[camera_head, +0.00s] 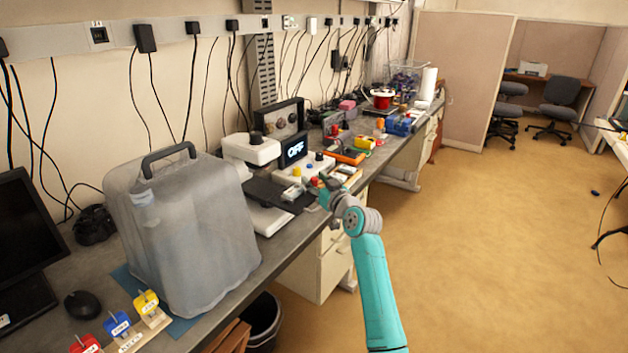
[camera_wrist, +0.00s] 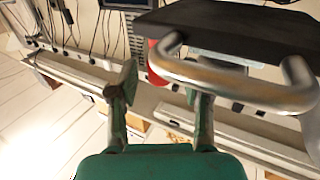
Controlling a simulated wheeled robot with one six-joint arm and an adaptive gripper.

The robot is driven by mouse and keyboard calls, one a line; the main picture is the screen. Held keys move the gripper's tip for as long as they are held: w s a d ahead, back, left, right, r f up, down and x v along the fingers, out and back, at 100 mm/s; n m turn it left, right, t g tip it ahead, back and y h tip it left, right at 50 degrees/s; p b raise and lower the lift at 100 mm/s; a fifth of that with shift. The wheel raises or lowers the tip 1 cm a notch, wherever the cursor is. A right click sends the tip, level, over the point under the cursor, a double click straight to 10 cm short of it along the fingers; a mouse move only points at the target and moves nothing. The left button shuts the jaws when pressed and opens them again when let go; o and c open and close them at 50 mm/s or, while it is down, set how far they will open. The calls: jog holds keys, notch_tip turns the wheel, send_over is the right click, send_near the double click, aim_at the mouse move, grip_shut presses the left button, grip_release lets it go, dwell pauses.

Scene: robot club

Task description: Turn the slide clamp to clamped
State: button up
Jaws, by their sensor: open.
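In the wrist view a bent silver metal bar (camera_wrist: 225,88) crosses in front of a dark flat plate (camera_wrist: 245,30). It may be the slide clamp, but I cannot tell its setting. In the head view a white instrument (camera_head: 250,149) with a black stage (camera_head: 266,192) stands on the bench, and no clamp can be made out on it. My gripper (camera_head: 327,187) is at the bench's front edge, just right of the stage. In the wrist view my gripper (camera_wrist: 161,88) has its two fingers apart with nothing held. The bar lies above and right of the fingers.
A display reading OFF (camera_head: 295,148) and a white control box (camera_head: 303,170) with knobs are behind my gripper. Boxes and tools crowd the bench beyond. The floor (camera_head: 460,240) at right is open.

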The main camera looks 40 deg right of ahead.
jog(key=shift+w, duration=0.45)
grip_shut()
jog(key=shift+n+y, duration=0.4)
jog(key=shift+y, duration=0.2)
jog(key=n+y, duration=0.2)
jog(key=y, duration=0.1)
jog(key=n+y, duration=0.2)
jog(key=y, duration=0.1)
jog(key=shift+d+r+g+y, duration=0.1)
jog(key=shift+d+g+y, duration=0.05)
jog(key=shift+g+y, duration=0.25)
jog(key=n+g+y, duration=0.1)
jog(key=n+y, duration=0.1)
jog(key=y, duration=0.1)
jog(key=n+g+y, duration=0.2)
jog(key=n+y, duration=0.1)
jog(key=shift+g, duration=0.3)
jog(key=shift+a+y, duration=0.2)
jog(key=shift+y, duration=0.2)
